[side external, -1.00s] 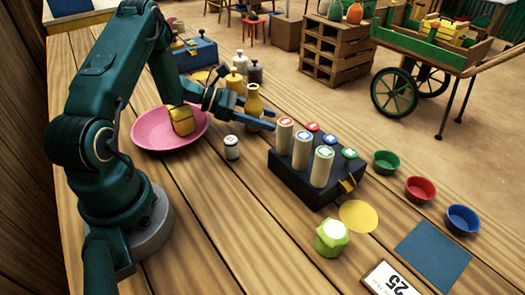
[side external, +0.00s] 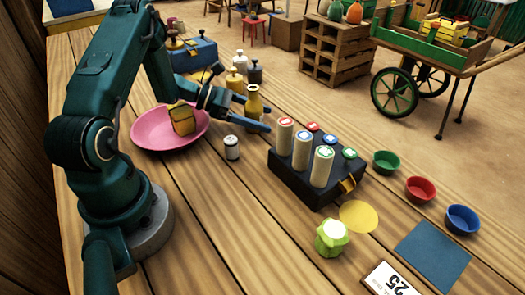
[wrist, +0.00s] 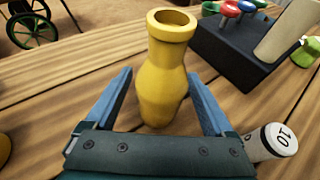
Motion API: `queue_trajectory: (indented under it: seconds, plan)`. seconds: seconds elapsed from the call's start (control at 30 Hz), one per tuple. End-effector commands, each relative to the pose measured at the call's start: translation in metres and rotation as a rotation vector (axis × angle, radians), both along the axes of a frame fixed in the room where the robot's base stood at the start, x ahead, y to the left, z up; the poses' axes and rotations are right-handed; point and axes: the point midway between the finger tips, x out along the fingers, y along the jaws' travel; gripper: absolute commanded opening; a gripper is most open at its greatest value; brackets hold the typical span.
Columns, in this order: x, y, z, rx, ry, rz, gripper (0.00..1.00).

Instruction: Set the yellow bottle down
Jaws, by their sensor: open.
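The yellow bottle (side external: 254,101) stands upright on the wooden table in the side view. In the wrist view the yellow bottle (wrist: 163,75) stands between the two blue fingers, with a gap on each side. My gripper (side external: 261,112) is open and low around the bottle, and its fingers also show in the wrist view (wrist: 164,90). The bottle's lower part is partly hidden by a finger in the side view.
A small white weight (side external: 232,147) stands close to my gripper. A pink bowl (side external: 150,141) with a yellow block (side external: 183,119) is at left. A black rack (side external: 309,186) with pale cylinders is at right. Yellow and dark bottles stand behind.

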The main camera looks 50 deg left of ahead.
Motion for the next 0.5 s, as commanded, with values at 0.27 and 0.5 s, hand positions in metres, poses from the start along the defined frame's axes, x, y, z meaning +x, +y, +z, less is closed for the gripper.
queue_trajectory:
  seconds: [0.27, 0.5]
  plan:
    - [-0.028, 0.022, 0.031, 0.005, -0.004, 0.0, 0.88]
    - [-0.028, 0.021, 0.067, 0.003, -0.001, 0.001, 0.88]
